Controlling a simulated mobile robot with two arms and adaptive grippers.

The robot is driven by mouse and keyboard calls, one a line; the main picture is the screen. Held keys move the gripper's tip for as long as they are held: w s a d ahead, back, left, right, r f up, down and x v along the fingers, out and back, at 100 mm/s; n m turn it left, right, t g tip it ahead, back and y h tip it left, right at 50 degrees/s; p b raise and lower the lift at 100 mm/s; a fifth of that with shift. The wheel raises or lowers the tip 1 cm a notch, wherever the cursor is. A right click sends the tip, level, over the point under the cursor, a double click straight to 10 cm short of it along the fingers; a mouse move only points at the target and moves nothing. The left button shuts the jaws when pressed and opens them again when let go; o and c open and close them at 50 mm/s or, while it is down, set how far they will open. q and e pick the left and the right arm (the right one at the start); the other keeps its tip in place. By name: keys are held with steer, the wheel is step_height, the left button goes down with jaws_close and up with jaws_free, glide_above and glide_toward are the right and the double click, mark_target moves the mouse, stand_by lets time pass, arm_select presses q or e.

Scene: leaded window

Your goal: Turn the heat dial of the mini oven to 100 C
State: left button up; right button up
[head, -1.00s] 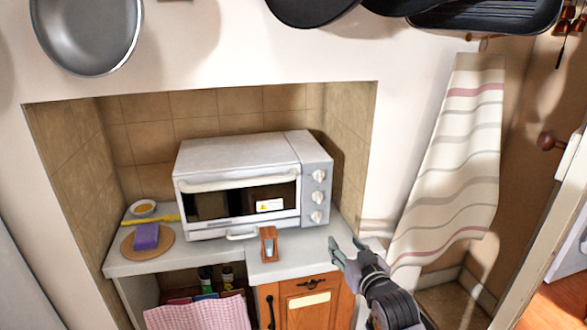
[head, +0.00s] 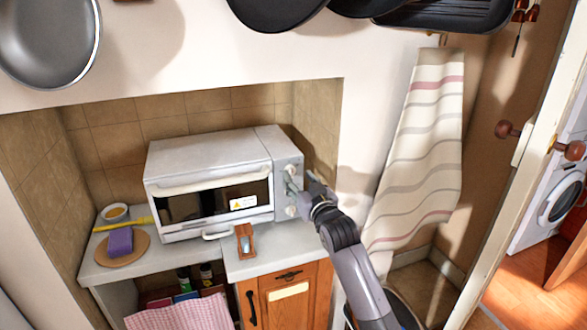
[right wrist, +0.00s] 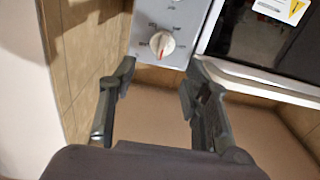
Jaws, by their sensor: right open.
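The white mini oven (head: 205,155) stands on the counter, with several round dials on the panel at its right side. My right gripper (head: 303,184) is in front of this panel and partly covers the dials. In the right wrist view the oven shows upside down. The dial at the panel's top end (right wrist: 162,44), white with a red pointer mark, sits just beyond my open, empty fingers (right wrist: 162,72), roughly centred between their tips. I see no contact. The small marks around the dial are too small to read. My left gripper is not in view.
A small wooden stand (head: 245,241) is on the counter before the oven. A purple sponge (head: 120,242) lies on a round board at the left. Tiled alcove walls (head: 318,130) enclose the oven. A striped towel (head: 420,150) hangs at the right. Pans hang above.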

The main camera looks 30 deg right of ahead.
mark_target(292, 170)
steer(key=shift+p+x, duration=0.35)
steer(key=shift+x, duration=2.1)
jaws_close()
